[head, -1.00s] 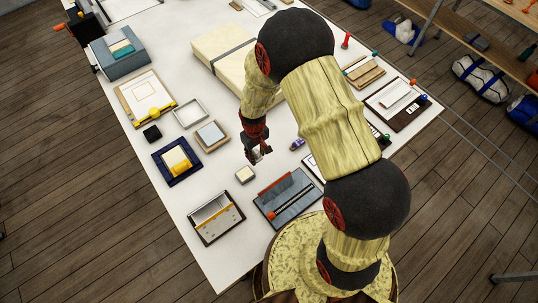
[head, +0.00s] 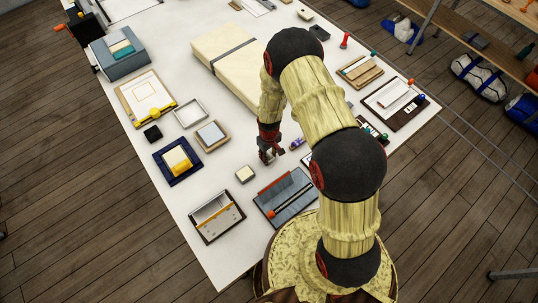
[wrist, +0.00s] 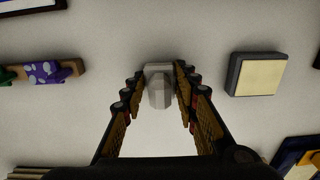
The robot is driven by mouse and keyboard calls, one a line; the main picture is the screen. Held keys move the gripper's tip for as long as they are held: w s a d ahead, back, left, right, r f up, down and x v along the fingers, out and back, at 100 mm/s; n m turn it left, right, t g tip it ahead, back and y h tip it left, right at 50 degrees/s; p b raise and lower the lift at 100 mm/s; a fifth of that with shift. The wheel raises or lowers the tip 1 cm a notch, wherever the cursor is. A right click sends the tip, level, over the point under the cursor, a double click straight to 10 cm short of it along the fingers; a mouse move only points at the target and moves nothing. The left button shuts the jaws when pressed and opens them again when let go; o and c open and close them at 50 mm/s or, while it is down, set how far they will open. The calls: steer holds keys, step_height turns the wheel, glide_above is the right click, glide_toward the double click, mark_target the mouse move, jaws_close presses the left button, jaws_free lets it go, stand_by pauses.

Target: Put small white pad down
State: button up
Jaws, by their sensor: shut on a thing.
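The small white pad (wrist: 159,88) is between my fingertips in the wrist view, a pale, blocky thing with a rounded near end. My gripper (wrist: 164,82) is shut on it, one finger on each side. In the head view my gripper (head: 268,157) points down over the white table, right of a small cream-topped block. The pad is mostly hidden by the fingers there. I cannot tell whether it touches the table.
The cream-topped dark block (wrist: 257,76) lies to the right in the wrist view. A purple spotted thing (wrist: 46,72) lies left. A slate-grey board (head: 287,198) lies in front of my gripper, and a big strapped cream slab (head: 222,52) behind. Bare white table surrounds the pad.

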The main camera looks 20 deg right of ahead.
steer(key=shift+f, duration=0.15)
steer(key=o, duration=1)
